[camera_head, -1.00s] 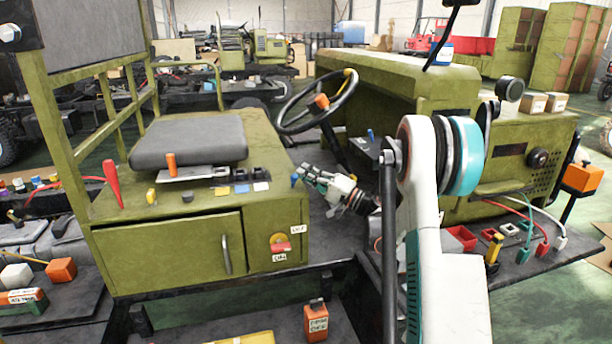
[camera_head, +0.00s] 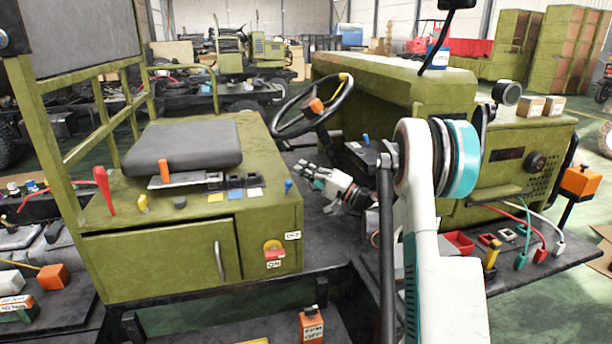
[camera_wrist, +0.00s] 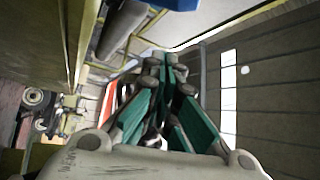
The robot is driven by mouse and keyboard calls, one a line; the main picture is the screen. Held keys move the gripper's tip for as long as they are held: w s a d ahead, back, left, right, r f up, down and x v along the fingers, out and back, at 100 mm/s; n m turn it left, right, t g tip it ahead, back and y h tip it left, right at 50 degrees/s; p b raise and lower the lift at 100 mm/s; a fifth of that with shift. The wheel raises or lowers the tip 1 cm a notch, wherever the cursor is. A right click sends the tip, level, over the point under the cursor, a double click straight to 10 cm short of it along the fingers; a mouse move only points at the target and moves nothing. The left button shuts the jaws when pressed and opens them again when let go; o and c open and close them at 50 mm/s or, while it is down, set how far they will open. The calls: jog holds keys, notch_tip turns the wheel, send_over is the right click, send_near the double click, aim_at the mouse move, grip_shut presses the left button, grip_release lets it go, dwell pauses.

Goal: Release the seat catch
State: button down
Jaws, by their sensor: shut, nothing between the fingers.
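The grey seat cushion (camera_head: 183,145) sits on a green box seat base (camera_head: 130,215). An orange lever (camera_head: 165,171) stands in a slotted metal plate at the front of the seat; I cannot tell for sure which control is the catch. A small blue lever (camera_head: 288,186) stands at the box's right front corner. My gripper (camera_head: 302,170) is just right of and beyond the blue lever, apart from it in this view. Its teal fingers (camera_wrist: 162,65) are shut and empty in the wrist view.
A red lever (camera_head: 104,190) and yellow knob (camera_head: 143,203) stand on the box's left. The steering wheel (camera_head: 313,106) rises behind my gripper. The green hood (camera_head: 400,80) is behind my arm.

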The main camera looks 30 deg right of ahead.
jog(key=p+v, duration=0.2)
jog(key=v, duration=0.8)
jog(key=shift+f, duration=0.3)
jog(key=shift+w, duration=0.1)
